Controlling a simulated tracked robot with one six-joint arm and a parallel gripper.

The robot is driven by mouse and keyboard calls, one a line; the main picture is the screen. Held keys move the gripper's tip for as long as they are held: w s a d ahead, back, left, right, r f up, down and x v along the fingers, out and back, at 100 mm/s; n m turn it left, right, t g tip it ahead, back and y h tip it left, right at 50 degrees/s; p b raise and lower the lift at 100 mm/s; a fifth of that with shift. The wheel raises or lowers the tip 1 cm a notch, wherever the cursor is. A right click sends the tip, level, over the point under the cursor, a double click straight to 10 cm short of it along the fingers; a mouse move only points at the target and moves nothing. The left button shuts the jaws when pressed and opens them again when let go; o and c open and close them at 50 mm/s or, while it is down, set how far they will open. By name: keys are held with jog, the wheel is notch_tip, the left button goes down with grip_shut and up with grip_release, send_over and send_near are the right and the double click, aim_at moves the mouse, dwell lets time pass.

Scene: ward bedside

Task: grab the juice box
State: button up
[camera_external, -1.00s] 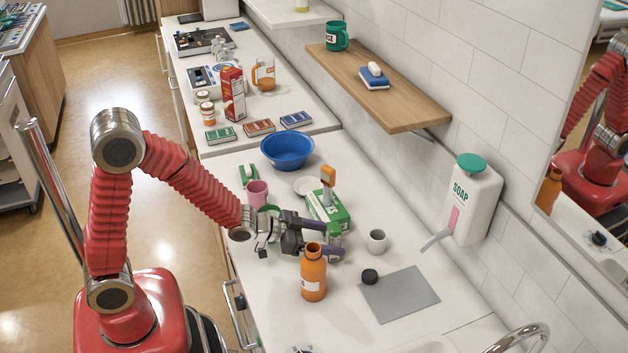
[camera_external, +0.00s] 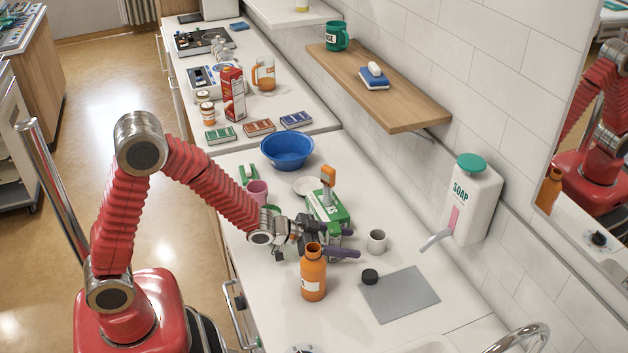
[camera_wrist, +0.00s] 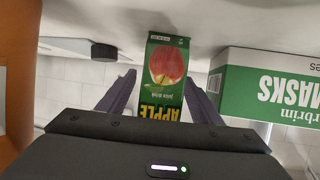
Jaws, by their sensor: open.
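The juice box (camera_wrist: 167,62) is green with a red apple picture and the word APPLE, upside down in the wrist view. It stands between the two purple fingers of my gripper (camera_wrist: 159,82), which are open on either side of it. I cannot tell whether either finger touches it. In the external view my gripper (camera_external: 353,242) is low over the counter, behind the orange bottle, and its body hides most of the juice box.
An orange bottle (camera_external: 313,275) stands just in front of my gripper. A green MASKS box (camera_external: 329,209) is close behind it, right of the juice box in the wrist view. A white cup (camera_external: 377,241), black lid (camera_external: 370,276) and grey mat (camera_external: 402,294) lie to the right.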

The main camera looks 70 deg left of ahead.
aim_at(334, 233)
jog(key=shift+c, duration=0.3)
jog(key=c, duration=1.2)
jog(key=shift+r, duration=0.1)
notch_tip(334, 233, up, 10)
dwell(0.4)
